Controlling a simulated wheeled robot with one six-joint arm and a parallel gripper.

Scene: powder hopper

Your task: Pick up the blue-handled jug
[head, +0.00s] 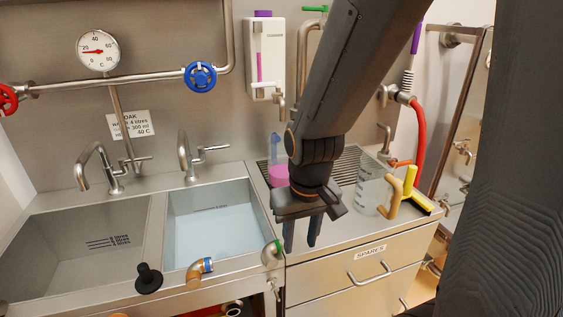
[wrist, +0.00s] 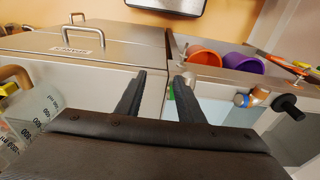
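My gripper (head: 301,243) points down in front of the counter's front edge, above the drawer fronts. Its two dark fingers are apart with nothing between them, as the wrist view (wrist: 158,85) also shows. I cannot make out a jug with a clearly blue handle. A clear, bluish upright vessel with pink at its base (head: 277,174) stands behind my gripper, which partly hides it. A clear graduated jug (head: 369,192) with a tan handle stands on the counter to the right of my gripper. It also shows at the left of the wrist view (wrist: 38,112).
Two sinks lie to the left; the right one (head: 215,228) holds water. A black plug (head: 148,278) and a copper elbow (head: 199,270) sit on the front rim. A yellow squeegee (head: 411,182) is beside the tan-handled jug. A drawer handle (head: 368,277) projects below the counter.

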